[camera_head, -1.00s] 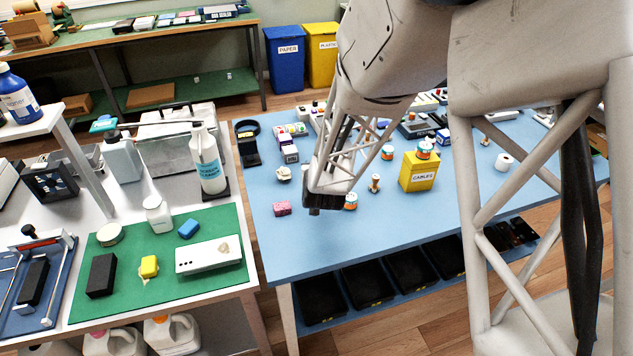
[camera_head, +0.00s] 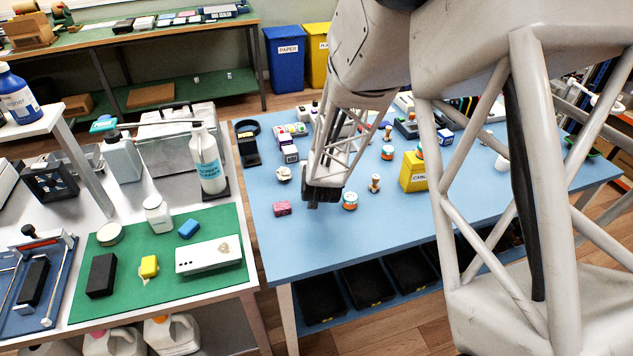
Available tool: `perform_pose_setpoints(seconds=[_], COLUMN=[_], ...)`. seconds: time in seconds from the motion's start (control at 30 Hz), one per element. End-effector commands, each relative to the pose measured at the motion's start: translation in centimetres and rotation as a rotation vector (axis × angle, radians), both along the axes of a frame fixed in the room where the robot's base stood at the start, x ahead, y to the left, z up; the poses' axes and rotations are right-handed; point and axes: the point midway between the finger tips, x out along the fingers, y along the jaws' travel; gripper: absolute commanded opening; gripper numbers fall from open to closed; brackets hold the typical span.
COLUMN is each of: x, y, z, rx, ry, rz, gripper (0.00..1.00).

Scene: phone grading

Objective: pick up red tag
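A small pinkish-red block (camera_head: 282,208) lies on the blue table (camera_head: 300,250) near its front left; it is the reddest loose thing there, but I cannot tell if it is the red tag. No other clear red tag shows. My gripper (camera_head: 313,204) hangs low over the blue table, just right of the block and apart from it. Its fingertips are small and dark, so I cannot tell whether they are open or shut. My arm hides part of the table behind and to the right.
A white-and-orange roll (camera_head: 350,201) stands just right of my gripper, with a small wooden stamp (camera_head: 375,183) and a yellow cables box (camera_head: 414,172) further right. A whitish lump (camera_head: 283,174) lies behind the block. The front strip of the blue table is clear.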

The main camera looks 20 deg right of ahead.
Motion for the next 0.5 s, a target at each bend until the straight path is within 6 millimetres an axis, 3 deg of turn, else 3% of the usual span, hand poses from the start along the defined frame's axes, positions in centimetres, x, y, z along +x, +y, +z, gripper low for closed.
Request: perform_pose_setpoints(seconds=[0.2, 0.5], x=[-0.01, -0.01], y=[0.0, -0.01], z=[0.01, 0.01], rx=[0.0, 0.0], ry=[0.0, 0.0], rz=[0.0, 0.0], gripper=[0.45, 0.0])
